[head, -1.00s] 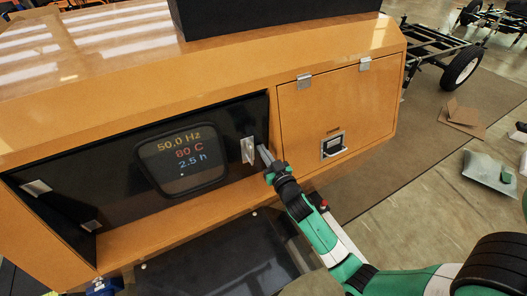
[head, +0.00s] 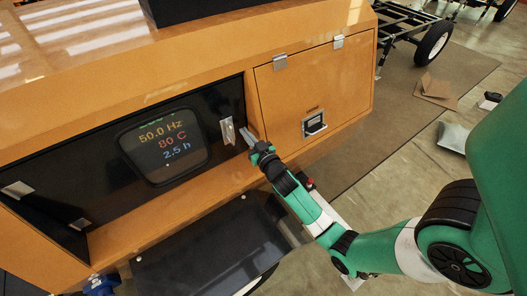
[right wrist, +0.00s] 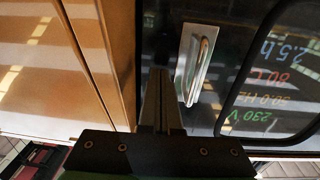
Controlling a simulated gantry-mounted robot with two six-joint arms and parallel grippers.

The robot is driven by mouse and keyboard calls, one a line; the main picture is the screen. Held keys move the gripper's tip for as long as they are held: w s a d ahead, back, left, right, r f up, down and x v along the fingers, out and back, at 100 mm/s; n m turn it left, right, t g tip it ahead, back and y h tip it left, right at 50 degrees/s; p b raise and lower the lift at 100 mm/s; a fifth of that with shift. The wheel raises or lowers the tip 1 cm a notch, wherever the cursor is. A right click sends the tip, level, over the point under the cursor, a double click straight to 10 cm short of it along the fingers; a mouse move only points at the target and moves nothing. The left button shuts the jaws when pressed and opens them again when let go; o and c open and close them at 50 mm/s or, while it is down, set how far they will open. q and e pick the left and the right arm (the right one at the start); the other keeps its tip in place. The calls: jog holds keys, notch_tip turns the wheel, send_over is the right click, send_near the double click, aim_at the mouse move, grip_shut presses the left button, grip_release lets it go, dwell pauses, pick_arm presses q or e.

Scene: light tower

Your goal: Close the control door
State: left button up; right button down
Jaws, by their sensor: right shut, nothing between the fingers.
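The control door is the black panel (head: 102,150) in the front of the orange housing, with a window around a lit display (head: 166,145). Its silver handle (head: 227,131) is near its right edge, and two silver hinges (head: 17,189) are at the left. The door lies about in line with its opening; I cannot tell if it is fully closed. My right gripper (head: 246,134) is shut and empty just right of the handle, by the door's right edge. The right wrist view shows the shut fingers (right wrist: 160,98) beside the handle (right wrist: 196,63); contact is unclear. My left gripper is not in view.
A closed orange door (head: 318,90) with top hinges and a black latch (head: 314,124) is right of the control door. The housing's orange frame borders the gripper. Open floor with cardboard (head: 437,88) and a grey bag (head: 454,137) lies farther right.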

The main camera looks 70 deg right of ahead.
jog(key=v, duration=1.1)
jog(key=shift+s+b, duration=0.3)
jog(key=shift+s, duration=0.1)
jog(key=shift+a, duration=0.15)
